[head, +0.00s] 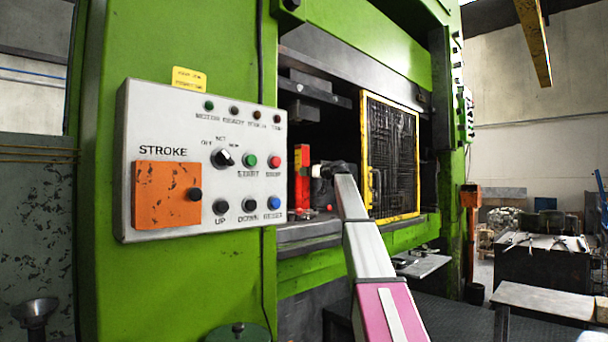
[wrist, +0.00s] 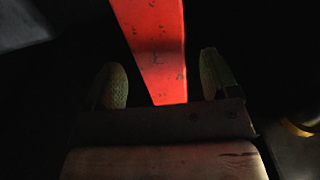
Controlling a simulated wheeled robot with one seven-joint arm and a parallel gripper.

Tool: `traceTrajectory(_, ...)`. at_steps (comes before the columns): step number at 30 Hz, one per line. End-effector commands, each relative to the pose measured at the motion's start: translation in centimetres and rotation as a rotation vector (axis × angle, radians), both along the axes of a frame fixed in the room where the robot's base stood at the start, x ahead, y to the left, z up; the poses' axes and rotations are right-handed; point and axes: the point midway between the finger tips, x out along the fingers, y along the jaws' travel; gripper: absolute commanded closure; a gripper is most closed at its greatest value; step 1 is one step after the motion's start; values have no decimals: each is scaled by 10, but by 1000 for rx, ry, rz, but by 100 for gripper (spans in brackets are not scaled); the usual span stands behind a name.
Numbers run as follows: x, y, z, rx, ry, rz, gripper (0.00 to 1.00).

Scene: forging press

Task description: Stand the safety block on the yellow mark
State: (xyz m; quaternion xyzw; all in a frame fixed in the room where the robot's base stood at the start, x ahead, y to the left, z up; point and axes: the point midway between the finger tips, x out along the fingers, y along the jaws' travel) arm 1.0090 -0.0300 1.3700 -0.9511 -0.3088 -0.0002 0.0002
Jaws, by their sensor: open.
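The red safety block (head: 302,180) stands upright inside the press opening, left of my gripper in the head view. My gripper (head: 325,182) is small and dark there, at the end of my arm, and its fingers are hard to make out. In the wrist view the scuffed red block (wrist: 160,50) lies between the two open fingers of my gripper (wrist: 163,80), with dark gaps on both sides. The block's far end runs out of the top of that picture. I cannot make out the yellow mark on the press bed in either view.
A yellow-framed mesh guard (head: 391,155) stands right of my arm at the opening. The control panel (head: 205,160) juts out at the left. A dark upper tool (head: 312,88) hangs above the block. A curved yellowish edge (wrist: 298,129) shows at the wrist view's right.

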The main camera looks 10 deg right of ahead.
Motion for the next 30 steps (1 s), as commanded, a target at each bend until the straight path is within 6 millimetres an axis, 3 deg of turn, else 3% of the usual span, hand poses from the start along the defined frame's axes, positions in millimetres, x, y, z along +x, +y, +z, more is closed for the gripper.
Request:
traceTrajectory(3, -24, -15, -2, -1, -1, -1, 19)
traceTrajectory(10, -52, -37, 0, 0, 0, 0, 19)
traceTrajectory(30, -56, -41, 0, 0, 0, 0, 19)
